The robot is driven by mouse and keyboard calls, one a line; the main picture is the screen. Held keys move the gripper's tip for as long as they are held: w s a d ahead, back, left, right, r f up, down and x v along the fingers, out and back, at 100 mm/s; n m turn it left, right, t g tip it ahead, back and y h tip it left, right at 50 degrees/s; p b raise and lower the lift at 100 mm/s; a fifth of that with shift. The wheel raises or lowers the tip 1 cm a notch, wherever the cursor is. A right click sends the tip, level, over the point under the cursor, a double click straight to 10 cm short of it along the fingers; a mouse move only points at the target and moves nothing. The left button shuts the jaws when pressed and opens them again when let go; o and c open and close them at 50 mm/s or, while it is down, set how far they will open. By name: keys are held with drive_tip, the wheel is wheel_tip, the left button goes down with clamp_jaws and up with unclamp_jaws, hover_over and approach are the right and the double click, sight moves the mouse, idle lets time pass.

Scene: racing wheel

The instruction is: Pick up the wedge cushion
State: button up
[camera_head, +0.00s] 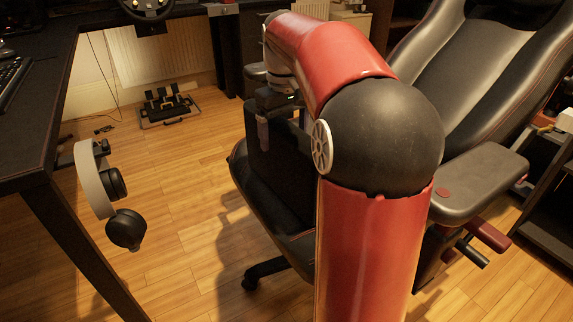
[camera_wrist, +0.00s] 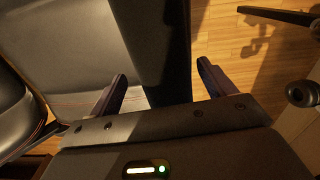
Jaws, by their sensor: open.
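The wedge cushion (camera_head: 278,165) appears as a dark, block-like shape standing on the seat of the black gaming chair, partly hidden behind my red arm. In the wrist view, it appears as a dark band (camera_wrist: 158,45) running between my two fingers. My gripper (camera_head: 264,128) is at the cushion's top, its far side hidden. In the wrist view my gripper (camera_wrist: 162,75) is open, with one finger on each side of the dark band. I see gaps beside the band; I cannot tell how deep the fingers reach.
The gaming chair's backrest (camera_head: 487,80) and armrest (camera_head: 472,180) are at the right. A desk (camera_head: 38,130) with a hanging headset (camera_head: 98,180) stands at the left. Pedals (camera_head: 168,105) lie on the wooden floor. Floor between desk and chair is clear.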

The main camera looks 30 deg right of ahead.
drive_tip(key=shift+f, duration=0.65)
drive_tip(key=shift+c, duration=0.2)
drive_tip(key=c, duration=1.6)
drive_tip(key=shift+r, duration=0.1)
